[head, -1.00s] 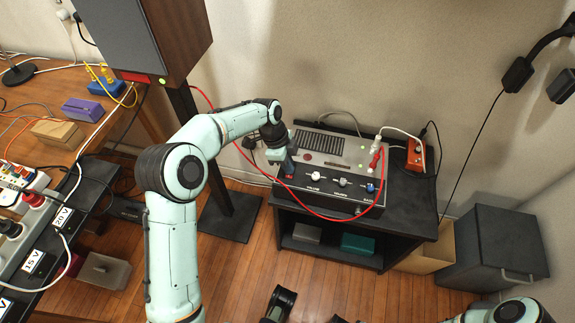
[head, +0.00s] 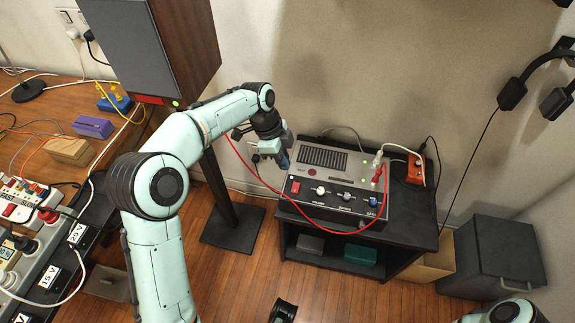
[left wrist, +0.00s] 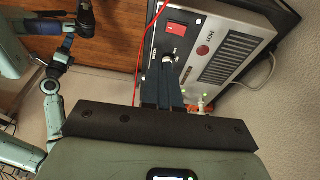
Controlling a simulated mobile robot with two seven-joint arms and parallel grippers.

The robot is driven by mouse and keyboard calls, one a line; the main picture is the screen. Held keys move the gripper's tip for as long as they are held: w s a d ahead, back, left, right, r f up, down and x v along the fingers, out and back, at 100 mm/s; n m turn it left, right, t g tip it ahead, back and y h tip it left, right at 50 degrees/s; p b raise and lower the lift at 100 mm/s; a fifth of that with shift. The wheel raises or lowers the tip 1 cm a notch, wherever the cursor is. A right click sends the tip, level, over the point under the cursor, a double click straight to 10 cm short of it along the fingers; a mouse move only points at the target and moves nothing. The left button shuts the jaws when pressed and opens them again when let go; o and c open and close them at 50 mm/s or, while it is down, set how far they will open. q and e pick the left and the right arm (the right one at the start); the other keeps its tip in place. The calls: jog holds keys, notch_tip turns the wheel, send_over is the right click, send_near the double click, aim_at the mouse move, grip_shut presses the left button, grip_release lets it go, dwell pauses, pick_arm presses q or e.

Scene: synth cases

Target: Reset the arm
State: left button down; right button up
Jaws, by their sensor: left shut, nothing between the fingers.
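My left arm reaches in from the left in the head view. A pale knob (left wrist: 168,57) shows just past the fingertips. Parts of my right arm (head: 508,312) show at the bottom edge of the head view; its gripper cannot be made out.
The box stands on a black shelf unit (head: 410,238). A red cable (head: 250,167) loops around the left and front of the box. A speaker (head: 180,45) on a stand rises behind my left arm. A grey bin (head: 492,255) stands at right. A bench (head: 70,97) with blocks is at left.

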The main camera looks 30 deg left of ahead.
pick_arm(q)
jog(key=shift+r, duration=0.3)
dwell(0.4)
jog(key=d+f+n, duration=0.1)
jog(key=f, duration=0.2)
jog(key=s+d+f+n+p, duration=0.1)
jog(key=f, duration=0.2)
jog(key=f+n+p, duration=0.1)
jog(key=f, duration=0.1)
jog(key=shift+s+d+f, duration=0.3)
jog(key=shift+d+f, duration=0.1)
jog(key=s+d+f+n+g+h+p, duration=0.1)
jog(key=s+d+f+n+p, duration=0.3)
jog(key=s+f, duration=0.4)
jog(key=s+d+f+n+p, duration=0.2)
jog(key=s+d+f+n, duration=0.1)
jog(key=s+f+n, duration=0.4)
jog(key=s+d+f+n+p, duration=0.1)
jog(key=s+n, duration=0.4)
jog(key=s, duration=0.8)
jog(key=shift+d+f+y+p, duration=0.35)
jog(key=shift+d+y+p, duration=0.05)
jog(key=shift+d+p, duration=0.4)
